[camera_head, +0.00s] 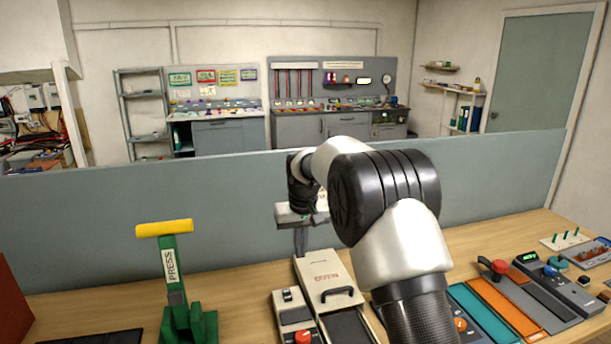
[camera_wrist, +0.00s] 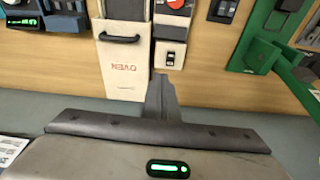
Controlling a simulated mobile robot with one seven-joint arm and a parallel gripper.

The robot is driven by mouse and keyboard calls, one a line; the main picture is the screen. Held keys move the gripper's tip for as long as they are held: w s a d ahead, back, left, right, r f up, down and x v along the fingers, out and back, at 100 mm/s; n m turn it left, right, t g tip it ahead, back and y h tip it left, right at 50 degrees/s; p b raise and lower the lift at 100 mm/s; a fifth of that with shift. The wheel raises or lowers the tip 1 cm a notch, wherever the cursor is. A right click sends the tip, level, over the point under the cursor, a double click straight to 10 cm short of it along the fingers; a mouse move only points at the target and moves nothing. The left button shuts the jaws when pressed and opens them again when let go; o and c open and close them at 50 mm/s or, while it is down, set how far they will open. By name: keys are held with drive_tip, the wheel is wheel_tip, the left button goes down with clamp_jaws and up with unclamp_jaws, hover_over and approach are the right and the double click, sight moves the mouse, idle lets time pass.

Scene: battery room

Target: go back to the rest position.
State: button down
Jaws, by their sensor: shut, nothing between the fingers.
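My arm reaches up over the workbench (camera_head: 85,302) and bends at the elbow. My gripper (camera_head: 300,250) hangs from it with its fingers pointing down, just behind the cream oven box (camera_head: 318,272). In the wrist view my gripper (camera_wrist: 161,85) shows its fingers together with nothing between them, beside the oven box (camera_wrist: 122,72), which appears upside down. Whether the fingertips touch anything is hard to tell, but they look clear above the bench.
A green press (camera_head: 172,285) with a yellow handle stands left of the oven. A low grey-blue partition (camera_head: 120,220) runs behind the bench. Teal and orange devices (camera_head: 505,305) with knobs lie at the right. Bare wood shows between press and oven.

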drive_tip(key=s+d+r+m+t, duration=0.1)
drive_tip(key=s+d+r, duration=0.4)
drive_tip(key=s+r, duration=0.35)
drive_tip(key=s+d+r+t, duration=0.1)
drive_tip(key=s+d+r, duration=0.4)
drive_tip(key=s+r, duration=0.35)
drive_tip(key=s+d+f, duration=0.1)
drive_tip(key=s+d, duration=0.2)
drive_tip(key=s, duration=0.8)
drive_tip(key=s+d+f+m+t, duration=0.1)
drive_tip(key=s+d+f, duration=0.1)
drive_tip(key=s, duration=0.9)
drive_tip(key=shift+s+d+m+h, duration=0.15)
drive_tip(key=shift+d+m+h, duration=0.15)
drive_tip(key=shift+d, duration=0.15)
drive_tip(key=shift+r, duration=0.1)
